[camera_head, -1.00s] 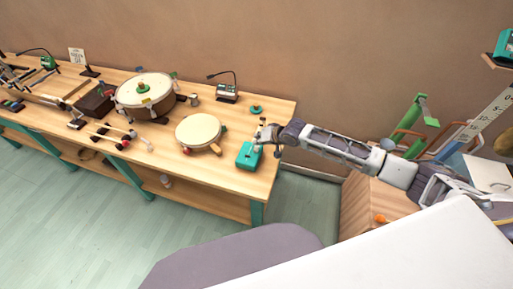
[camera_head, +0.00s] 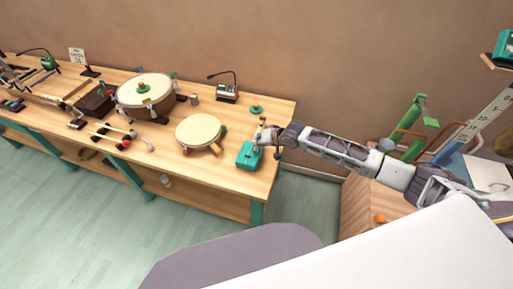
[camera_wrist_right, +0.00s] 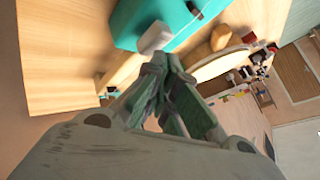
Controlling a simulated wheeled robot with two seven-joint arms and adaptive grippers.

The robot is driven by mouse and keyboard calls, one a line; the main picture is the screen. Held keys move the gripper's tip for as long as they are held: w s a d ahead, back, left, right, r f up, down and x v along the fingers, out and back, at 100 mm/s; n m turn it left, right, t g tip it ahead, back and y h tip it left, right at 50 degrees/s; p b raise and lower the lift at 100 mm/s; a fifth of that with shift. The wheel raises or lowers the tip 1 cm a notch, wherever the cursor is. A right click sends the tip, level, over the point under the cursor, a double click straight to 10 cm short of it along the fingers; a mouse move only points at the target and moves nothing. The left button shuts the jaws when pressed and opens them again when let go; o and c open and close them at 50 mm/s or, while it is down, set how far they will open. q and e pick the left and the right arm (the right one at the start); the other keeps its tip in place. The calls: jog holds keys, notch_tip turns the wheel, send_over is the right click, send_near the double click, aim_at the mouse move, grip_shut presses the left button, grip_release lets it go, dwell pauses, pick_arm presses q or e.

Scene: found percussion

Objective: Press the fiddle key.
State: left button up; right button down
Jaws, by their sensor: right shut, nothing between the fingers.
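A teal box (camera_head: 248,156) sits near the right end of the wooden workbench. In the right wrist view the teal box (camera_wrist_right: 160,18) fills the top middle, with a pale grey block-like key (camera_wrist_right: 155,38) on its near side. My right gripper (camera_head: 261,143) is over the back edge of the box. In the wrist view its fingertips (camera_wrist_right: 165,64) are together and empty, just below the grey key. I cannot tell whether they touch it. The key is too small to make out in the head view. My left gripper is not in view.
A round frame drum (camera_head: 198,130) lies left of the box, with a larger drum (camera_head: 145,90) beyond. A small teal disc (camera_head: 256,110) and a lamp-like device (camera_head: 228,92) stand behind. The bench's right edge is close to the box.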

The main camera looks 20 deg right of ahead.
jog(key=shift+f, duration=0.55)
dwell(0.9)
jog(key=shift+r, duration=0.1)
jog(key=shift+r+p, duration=0.9)
jog(key=shift+p, duration=0.2)
jog(key=shift+r, duration=0.1)
jog(key=shift+r+p, duration=2.45)
jog(key=shift+p, duration=0.25)
dwell(1.5)
